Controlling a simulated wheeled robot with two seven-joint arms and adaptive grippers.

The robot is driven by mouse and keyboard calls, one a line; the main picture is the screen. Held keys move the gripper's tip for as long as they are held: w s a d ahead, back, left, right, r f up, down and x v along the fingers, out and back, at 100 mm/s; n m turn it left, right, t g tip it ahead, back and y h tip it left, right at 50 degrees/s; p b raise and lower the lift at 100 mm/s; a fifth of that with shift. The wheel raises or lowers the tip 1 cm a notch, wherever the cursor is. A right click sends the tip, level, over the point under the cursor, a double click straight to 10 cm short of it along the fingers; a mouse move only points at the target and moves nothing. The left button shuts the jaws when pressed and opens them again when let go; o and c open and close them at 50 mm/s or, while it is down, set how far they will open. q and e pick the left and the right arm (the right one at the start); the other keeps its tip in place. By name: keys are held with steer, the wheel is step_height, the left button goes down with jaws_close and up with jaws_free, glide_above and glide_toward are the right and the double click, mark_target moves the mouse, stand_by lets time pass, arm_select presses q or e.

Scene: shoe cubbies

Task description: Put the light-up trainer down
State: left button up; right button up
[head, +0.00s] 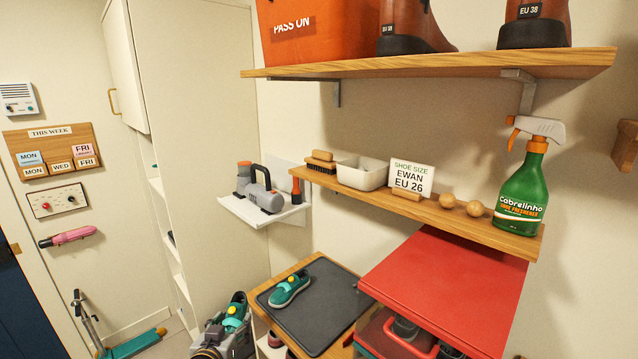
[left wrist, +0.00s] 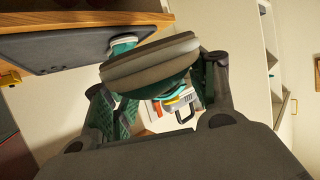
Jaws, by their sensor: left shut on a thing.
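My left gripper (head: 231,326) is shut on a teal trainer (head: 237,310) with a yellow spot, at the bottom of the head view. It holds the trainer left of the wooden unit (head: 262,285). In the left wrist view the held trainer's grey sole (left wrist: 150,66) faces the camera, between the gripper fingers (left wrist: 165,95). A matching teal trainer (head: 290,287) stands on the dark mat (head: 325,298) on top of the unit. That trainer also shows in the left wrist view (left wrist: 124,42), behind the held one. My right gripper is not in view.
The front and right of the mat are clear. A red lid (head: 445,285) stands to its right. Above it, a wooden shelf (head: 440,212) holds a green spray bottle (head: 522,190) and an EU 26 card (head: 411,177). A teal scooter (head: 135,343) stands at the far left.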

arm_select(q)
steer(key=s+f, duration=0.6)
steer(key=f, duration=0.2)
steer(key=shift+f, duration=0.35)
steer(key=shift+s+d, duration=0.1)
stand_by(0.5)
